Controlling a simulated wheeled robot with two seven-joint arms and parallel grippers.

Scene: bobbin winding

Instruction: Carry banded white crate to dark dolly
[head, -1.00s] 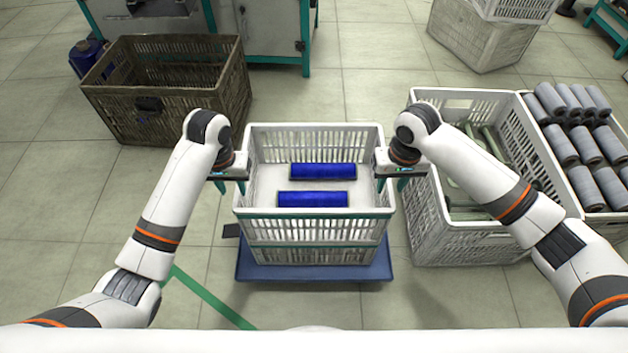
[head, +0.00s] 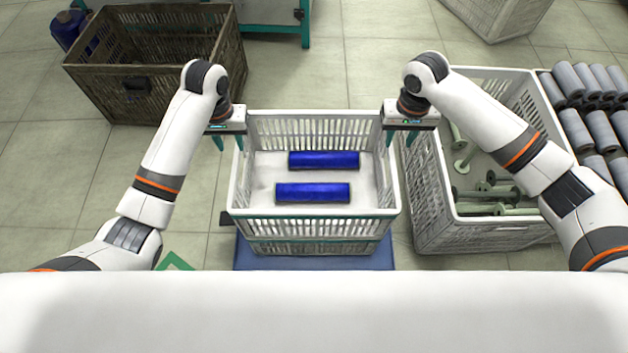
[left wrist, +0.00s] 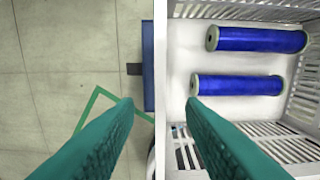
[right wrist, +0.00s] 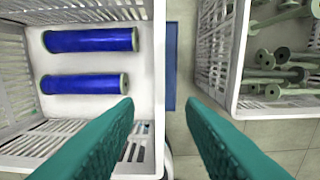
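The white crate (head: 315,228) with teal bands stands upright in the middle of the head view, with two blue bobbins (head: 323,160) lying inside. A dark blue dolly platform (head: 315,258) shows beneath it; whether the crate touches it is hard to tell. My left gripper (head: 229,143) is above the crate's left rim, and my right gripper (head: 402,138) is above its right rim. In the left wrist view (left wrist: 160,105) and right wrist view (right wrist: 160,105), the teal fingers are spread on either side of the rim, with gaps; neither is closed on it.
A dark brown crate (head: 145,85) stands empty at the back left. Close on the right is another white crate (head: 480,232) holding pale green spools, with grey rolls (head: 600,130) beyond it. Green tape (head: 175,262) marks the floor at left. Floor left of the blue dolly is clear.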

